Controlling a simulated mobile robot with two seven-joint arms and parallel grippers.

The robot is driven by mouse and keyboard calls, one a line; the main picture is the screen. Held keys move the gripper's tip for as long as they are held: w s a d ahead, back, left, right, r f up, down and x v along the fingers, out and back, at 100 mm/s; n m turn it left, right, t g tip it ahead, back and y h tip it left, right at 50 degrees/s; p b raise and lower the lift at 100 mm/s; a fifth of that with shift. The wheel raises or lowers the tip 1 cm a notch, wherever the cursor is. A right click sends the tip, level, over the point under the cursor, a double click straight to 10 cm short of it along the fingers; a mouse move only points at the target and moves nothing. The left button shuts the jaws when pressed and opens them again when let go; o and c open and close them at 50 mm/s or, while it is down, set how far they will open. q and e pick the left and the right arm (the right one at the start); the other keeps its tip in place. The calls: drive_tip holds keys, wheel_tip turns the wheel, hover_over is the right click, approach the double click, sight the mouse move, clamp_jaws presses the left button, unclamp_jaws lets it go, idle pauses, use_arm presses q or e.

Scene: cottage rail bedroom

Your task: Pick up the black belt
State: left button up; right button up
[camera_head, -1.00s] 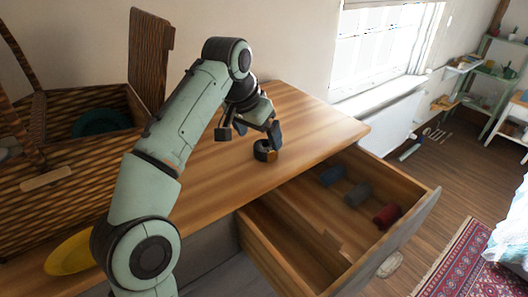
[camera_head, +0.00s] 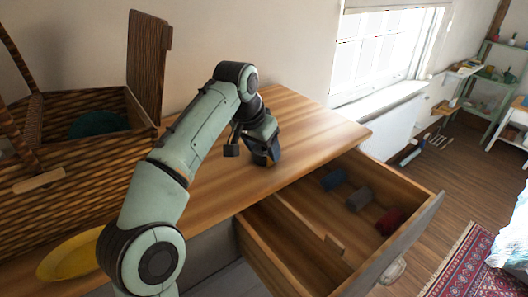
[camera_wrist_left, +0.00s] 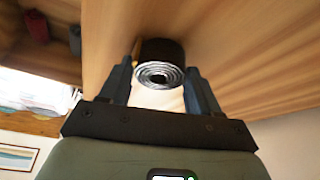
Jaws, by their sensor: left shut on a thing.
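The black belt (camera_wrist_left: 163,52) is a tight roll with its spiral edge facing the camera in the left wrist view. It sits between the two fingers of my left gripper (camera_wrist_left: 160,78), which is shut on it. In the head view my left gripper (camera_head: 260,157) is low over the wooden dresser top (camera_head: 305,135), near its front edge. There the gripper mostly hides the belt. I cannot tell whether the belt still touches the wood. My right gripper is not in view.
The open drawer (camera_head: 295,240) below holds blue (camera_head: 333,179), grey (camera_head: 359,198) and red (camera_head: 388,221) rolls. A woven basket (camera_head: 70,150) with a raised lid and a yellow plate (camera_head: 70,257) stand at left. The dresser top right of the gripper is clear.

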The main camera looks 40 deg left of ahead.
sight(264, 149)
use_arm(q)
drive_tip(key=shift+r, duration=0.1)
drive_tip(key=r+p, duration=0.1)
drive_tip(key=r, duration=0.1)
drive_tip(key=r+p, duration=0.1)
drive_tip(key=r, duration=0.4)
drive_tip(key=shift+w+r+p, duration=0.15)
drive_tip(key=shift+w+p, duration=0.2)
drive_tip(key=shift+p, duration=0.05)
drive_tip(key=shift+w+r, duration=0.15)
drive_tip(key=shift+r, duration=0.15)
drive_tip(key=shift+v, duration=1)
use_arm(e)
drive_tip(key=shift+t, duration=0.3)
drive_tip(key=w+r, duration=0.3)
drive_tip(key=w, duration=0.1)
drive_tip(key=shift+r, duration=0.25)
